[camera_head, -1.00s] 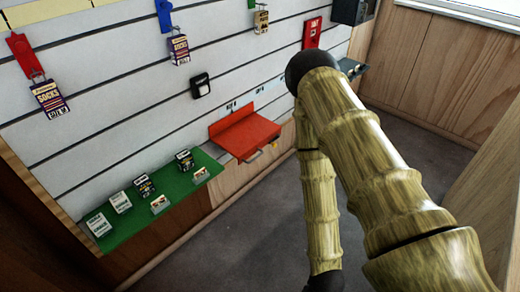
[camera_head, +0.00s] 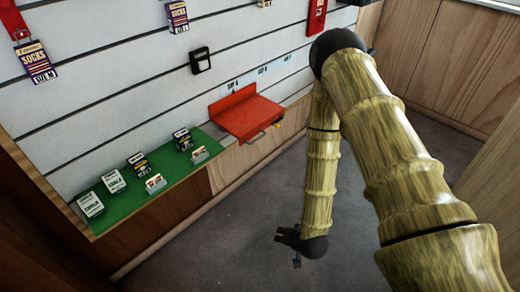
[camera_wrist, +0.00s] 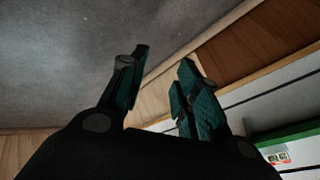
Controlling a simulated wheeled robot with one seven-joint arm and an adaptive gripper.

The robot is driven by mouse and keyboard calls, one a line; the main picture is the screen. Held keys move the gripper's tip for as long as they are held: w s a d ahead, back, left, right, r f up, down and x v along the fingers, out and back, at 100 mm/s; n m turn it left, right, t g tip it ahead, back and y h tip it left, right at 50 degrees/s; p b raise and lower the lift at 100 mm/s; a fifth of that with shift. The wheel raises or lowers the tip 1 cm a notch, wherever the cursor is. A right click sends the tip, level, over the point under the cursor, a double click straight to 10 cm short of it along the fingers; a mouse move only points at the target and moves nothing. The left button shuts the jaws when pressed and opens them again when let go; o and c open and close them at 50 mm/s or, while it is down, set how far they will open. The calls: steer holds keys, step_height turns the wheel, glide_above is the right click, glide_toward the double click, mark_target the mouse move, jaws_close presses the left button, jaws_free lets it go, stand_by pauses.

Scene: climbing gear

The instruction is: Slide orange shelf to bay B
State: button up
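The orange-red shelf (camera_head: 238,118) sits on the slatted wall in the head view, below the leftmost of the bay labels (camera_head: 233,86). A small handle (camera_head: 257,136) is on its front edge. The middle label (camera_head: 262,71), which seems to read BAY B, is up and to the right of the shelf. My gripper (camera_head: 288,256) hangs low over the floor, below and to the right of the shelf, apart from it. In the wrist view my gripper (camera_wrist: 163,75) is open, with nothing between the fingers. The orange shelf does not show in that view.
A green shelf (camera_head: 116,222) with several small boxes stands left of the orange shelf; its edge shows in the wrist view (camera_wrist: 298,133). Sock packs (camera_head: 38,64) hang on hooks above. A small yellow part (camera_head: 277,124) is right of the handle. The grey floor (camera_head: 245,225) is clear.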

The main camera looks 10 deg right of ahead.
steer(key=w+r+m+t+b, duration=0.3)
steer(key=w+t+b, duration=0.1)
steer(key=w, duration=0.9)
steer(key=w+r+m+t+y+b, duration=0.1)
steer(key=w+r+m+t+b, duration=0.3)
steer(key=w, duration=0.9)
steer(key=w+r+m+t+y+b, duration=0.1)
steer(key=w+r+m+t+b, duration=0.2)
steer(key=w+b, duration=0.5)
steer(key=w+r+t, duration=0.1)
steer(key=w, duration=0.5)
steer(key=shift+m+t, duration=0.3)
steer(key=shift+t, duration=0.1)
steer(key=shift+a, duration=0.1)
steer(key=shift+f, duration=0.1)
jaws_close()
